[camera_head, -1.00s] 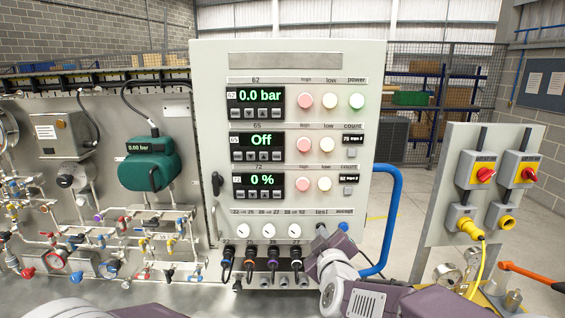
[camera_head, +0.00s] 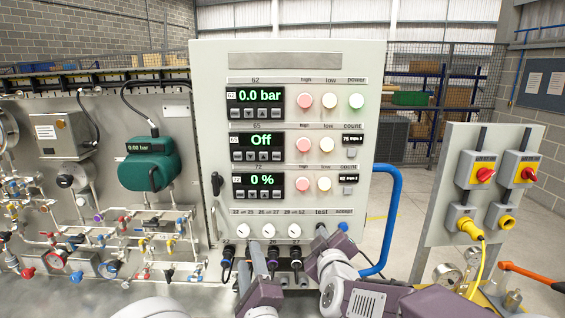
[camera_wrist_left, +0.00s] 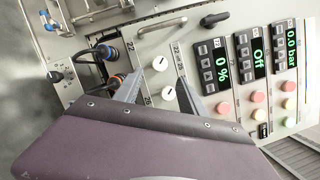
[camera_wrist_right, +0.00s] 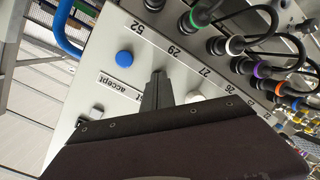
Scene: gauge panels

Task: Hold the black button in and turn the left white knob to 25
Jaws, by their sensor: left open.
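The left white knob (camera_head: 243,231) is the leftmost of three on the lower grey panel; it also shows in the left wrist view (camera_wrist_left: 160,63). My left gripper (camera_head: 256,246) is just below the knobs. In the left wrist view its open fingers (camera_wrist_left: 160,80) are spread either side of the left and middle knobs in the picture; contact is not visible. My right gripper (camera_wrist_right: 158,76) has its fingers together at the panel, under the test label (camera_head: 321,212). The black button is not visible and may be hidden behind those fingers.
A blue button (camera_wrist_right: 124,58) is beside my right fingers. The middle knob (camera_head: 268,231) and right knob (camera_head: 294,231) are close to the left knob. Cable connectors (camera_head: 229,251) stick out below the knobs. A blue pipe (camera_head: 393,215) runs right of the panel.

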